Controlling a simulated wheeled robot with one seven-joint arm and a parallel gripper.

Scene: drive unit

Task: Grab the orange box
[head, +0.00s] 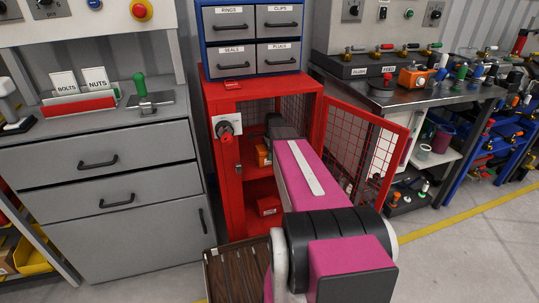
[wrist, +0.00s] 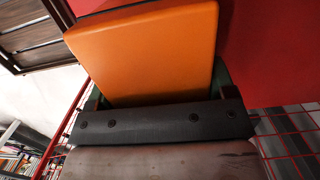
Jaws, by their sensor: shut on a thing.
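The orange box (wrist: 148,50) fills the upper middle of the wrist view, between the dark fingers of my gripper (wrist: 160,98), which is shut on it. In the head view a small part of the orange box (head: 262,156) shows on the upper level of the open red cabinet (head: 228,180), beside the end of my arm. My arm reaches into the cabinet and hides most of the gripper and part of the box there. I cannot tell whether the box touches the shelf.
The cabinet's mesh door (head: 362,150) stands open to the right of my arm. A drawer unit (head: 253,40) stands on top. A grey cabinet (head: 110,185) is at left, a metal workbench (head: 420,95) at right.

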